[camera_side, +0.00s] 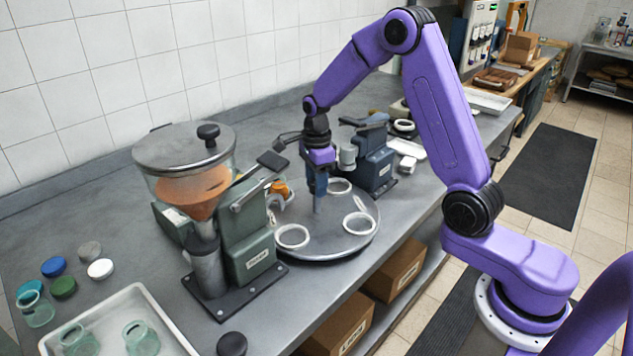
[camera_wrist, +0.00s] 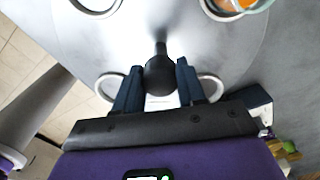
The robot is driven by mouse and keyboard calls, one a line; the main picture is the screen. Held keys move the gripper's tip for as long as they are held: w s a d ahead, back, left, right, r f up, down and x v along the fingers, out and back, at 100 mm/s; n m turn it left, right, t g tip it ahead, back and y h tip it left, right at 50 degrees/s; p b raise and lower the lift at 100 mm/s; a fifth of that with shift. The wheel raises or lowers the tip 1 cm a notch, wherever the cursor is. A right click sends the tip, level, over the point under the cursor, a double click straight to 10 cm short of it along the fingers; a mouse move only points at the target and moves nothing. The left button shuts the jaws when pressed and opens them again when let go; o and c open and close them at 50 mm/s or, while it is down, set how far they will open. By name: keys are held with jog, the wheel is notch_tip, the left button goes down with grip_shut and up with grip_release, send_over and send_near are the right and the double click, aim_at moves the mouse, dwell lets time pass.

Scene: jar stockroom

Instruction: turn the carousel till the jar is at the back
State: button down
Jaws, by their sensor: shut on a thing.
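The carousel (camera_side: 325,228) is a round grey metal disc on the bench with white ring seats; its surface also fills much of the wrist view (camera_wrist: 200,50). The jar (camera_side: 280,188), with orange contents, is at the disc's left edge in the side view, partly hidden by the green filling machine. In the wrist view the jar (camera_wrist: 240,6) is cut off at the top right. My gripper (camera_side: 318,207) points down over the middle of the disc. In the wrist view its blue fingers (camera_wrist: 158,82) are shut on a black knob (camera_wrist: 160,72) with a dark stem.
The green filling machine (camera_side: 250,240) with its glass hopper stands close on the disc's left. A dark blue-grey machine (camera_side: 372,160) stands behind the disc. Coloured lids (camera_side: 64,287) and a white tray (camera_side: 150,300) of empty jars are at the left.

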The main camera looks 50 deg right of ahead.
jog(key=shift+w+r+m, duration=0.1)
jog(key=shift+m, duration=1.2)
jog(key=c, duration=0.7)
grip_release()
jog(key=shift+o, duration=0.2)
notch_tip(320, 180, up, 17)
jog(key=shift+r, duration=0.2)
